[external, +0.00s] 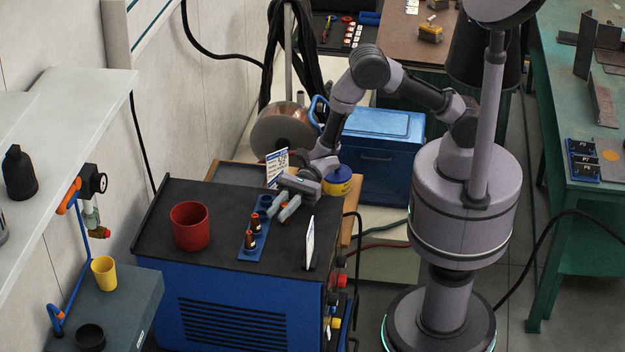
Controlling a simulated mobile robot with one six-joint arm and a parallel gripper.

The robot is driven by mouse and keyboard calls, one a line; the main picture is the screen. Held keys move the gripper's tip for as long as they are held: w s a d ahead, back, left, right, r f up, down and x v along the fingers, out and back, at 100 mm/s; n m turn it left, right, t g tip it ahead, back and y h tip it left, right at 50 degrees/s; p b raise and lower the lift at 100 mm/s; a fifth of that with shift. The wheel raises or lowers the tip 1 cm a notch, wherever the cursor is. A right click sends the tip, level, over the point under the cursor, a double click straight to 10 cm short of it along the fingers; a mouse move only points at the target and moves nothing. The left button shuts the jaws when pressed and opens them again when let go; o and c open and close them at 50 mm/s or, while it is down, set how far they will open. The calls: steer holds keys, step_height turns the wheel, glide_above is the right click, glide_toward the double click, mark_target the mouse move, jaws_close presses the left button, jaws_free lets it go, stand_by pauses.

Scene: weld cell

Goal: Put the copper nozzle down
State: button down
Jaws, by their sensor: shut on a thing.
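My gripper (281,208) is low over the dark top of the blue welding machine (178,252), with its fingers pointing down and to the left. It is shut on the copper nozzle, which is mostly hidden between the fingers at this size. A blue rack (242,255) lies just left of the fingers. Two copper-coloured nozzles with dark parts stand upright in the rack, a front one (250,240) and a middle one (256,223). The rack's far end, beside my gripper, shows a blue socket (265,202). I cannot tell whether the held nozzle touches anything.
A red cup (190,226) stands left of the rack. A white upright card (309,242) stands to the right, and a printed sign (277,167) stands behind my gripper. A blue and yellow tin (338,182) is close to my wrist. Some machine top at the front left is clear.

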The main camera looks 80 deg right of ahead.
steer(key=shift+f, duration=0.2)
steer(key=shift+f, duration=0.15)
steer(key=c, duration=1.3)
jaws_free()
